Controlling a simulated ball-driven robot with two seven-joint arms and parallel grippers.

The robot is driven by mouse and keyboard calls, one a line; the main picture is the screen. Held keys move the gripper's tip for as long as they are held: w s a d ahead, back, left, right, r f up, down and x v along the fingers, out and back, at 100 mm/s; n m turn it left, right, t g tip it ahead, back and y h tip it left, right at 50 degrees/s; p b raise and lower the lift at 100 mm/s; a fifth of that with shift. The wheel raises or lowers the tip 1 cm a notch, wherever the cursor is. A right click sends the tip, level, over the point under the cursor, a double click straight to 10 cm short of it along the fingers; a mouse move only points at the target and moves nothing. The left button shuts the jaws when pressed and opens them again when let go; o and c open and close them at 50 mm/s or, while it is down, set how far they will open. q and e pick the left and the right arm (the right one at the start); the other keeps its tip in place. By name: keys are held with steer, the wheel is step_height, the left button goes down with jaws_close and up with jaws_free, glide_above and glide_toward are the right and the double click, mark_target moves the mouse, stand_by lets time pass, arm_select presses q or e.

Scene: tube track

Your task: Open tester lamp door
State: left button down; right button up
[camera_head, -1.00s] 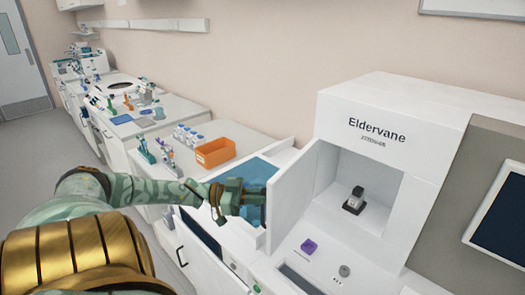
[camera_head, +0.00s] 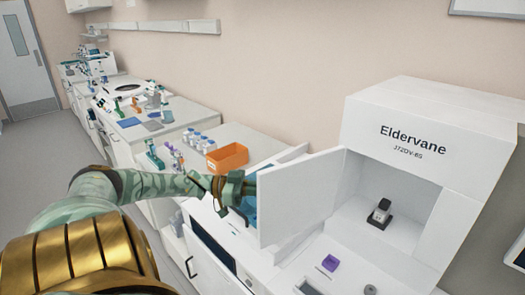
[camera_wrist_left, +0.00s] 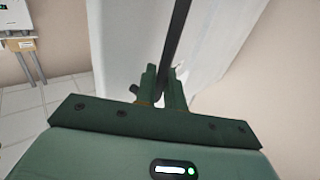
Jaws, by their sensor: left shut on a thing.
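The tester (camera_head: 428,150) is a white cabinet marked Eldervane, at the right of the head view. Its white lamp door (camera_head: 302,198) stands wide open, swung out to the left and showing the inside of the chamber. My right gripper is not in view.
A small black and grey holder (camera_head: 380,214) sits inside the chamber. A purple piece (camera_head: 330,263) lies on the tester's front deck. An orange bin (camera_head: 227,157) and several capped bottles stand on the bench at left. The floor at far left is clear.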

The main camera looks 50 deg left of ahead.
arm_select(q)
steer(key=c, duration=1.6)
jaws_free()
steer(key=shift+w, duration=0.15)
steer(key=v, duration=1.6)
steer(key=shift+a+b, duration=0.1)
steer(key=shift+b, duration=0.25)
